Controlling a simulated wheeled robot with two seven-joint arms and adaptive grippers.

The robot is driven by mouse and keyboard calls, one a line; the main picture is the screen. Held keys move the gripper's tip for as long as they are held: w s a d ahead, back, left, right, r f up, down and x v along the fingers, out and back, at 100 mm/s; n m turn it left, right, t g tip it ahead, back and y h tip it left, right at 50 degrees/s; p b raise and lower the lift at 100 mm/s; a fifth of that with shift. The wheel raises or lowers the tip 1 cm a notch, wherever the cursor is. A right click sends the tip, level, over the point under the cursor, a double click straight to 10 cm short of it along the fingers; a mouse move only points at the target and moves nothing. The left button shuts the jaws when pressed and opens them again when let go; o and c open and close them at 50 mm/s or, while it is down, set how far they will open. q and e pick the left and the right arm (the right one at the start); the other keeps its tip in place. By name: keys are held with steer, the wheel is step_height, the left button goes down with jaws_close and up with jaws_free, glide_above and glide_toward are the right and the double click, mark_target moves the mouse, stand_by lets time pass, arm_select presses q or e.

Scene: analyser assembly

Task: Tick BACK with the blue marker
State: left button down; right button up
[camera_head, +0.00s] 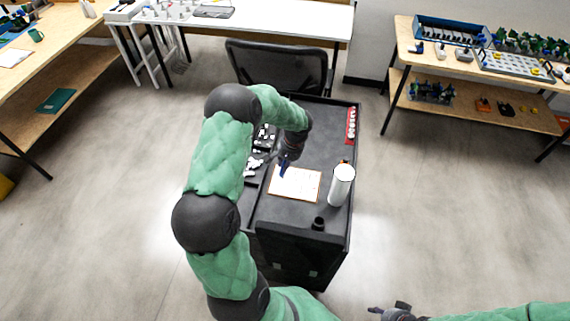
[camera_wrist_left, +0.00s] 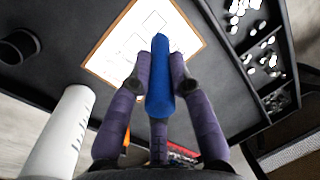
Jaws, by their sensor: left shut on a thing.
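My left gripper (camera_wrist_left: 160,85) is shut on the blue marker (camera_wrist_left: 160,60), which points away from the wrist, toward the paper. In the head view the left gripper (camera_head: 286,160) is above the upper left part of the white sheet (camera_head: 297,185) on its brown board. The sheet also shows in the left wrist view (camera_wrist_left: 112,52), with printed boxes partly hidden by the marker. Its words are too small to read. I cannot tell whether the marker's tip touches the paper. My right gripper (camera_head: 388,311) is at the bottom edge of the head view, away from the cart.
The dark cart top (camera_head: 325,125) carries a white bottle (camera_head: 341,186) right of the sheet, a small black cup (camera_head: 318,224) in front, a red rack (camera_head: 351,126) at the far right and white parts in left compartments. A black chair (camera_head: 277,66) stands behind.

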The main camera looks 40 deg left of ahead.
arm_select(q)
steer(key=shift+f+b, duration=1.25)
steer(key=shift+f, duration=1.4)
steer(key=shift+f+b, duration=0.45)
steer(key=shift+f, duration=0.05)
steer(key=shift+f, duration=0.1)
stand_by(0.8)
steer(key=shift+r+p, duration=1.7)
steer(key=shift+r, duration=1.9)
